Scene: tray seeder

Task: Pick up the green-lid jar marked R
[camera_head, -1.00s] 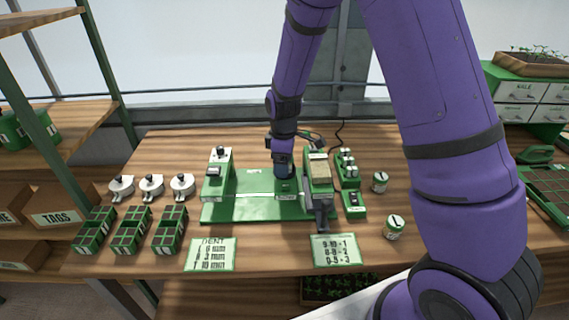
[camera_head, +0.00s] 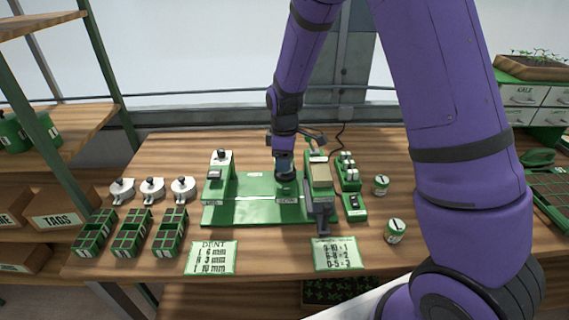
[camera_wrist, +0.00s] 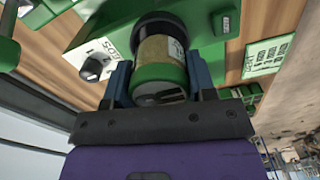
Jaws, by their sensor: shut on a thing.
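My gripper (camera_wrist: 158,82) is shut on a jar (camera_wrist: 160,50) in the wrist view, with one blue finger on each side of it. The jar has a cream label band, a green lid with a dark slot at the near end, and a dark far end. I cannot read an R on it. In the head view my gripper (camera_head: 285,168) is over the green seeder base (camera_head: 245,213), at its right part, and largely hides the jar. I cannot tell whether the jar touches the base.
Two small jars (camera_head: 381,185) (camera_head: 394,231) stand to the right of the seeder. Three white round dispensers (camera_head: 152,188) and three green cell trays (camera_head: 130,236) are at left. Two printed cards (camera_head: 211,258) (camera_head: 336,254) lie in front. The green-and-white seeder post (camera_head: 319,180) is close beside my gripper.

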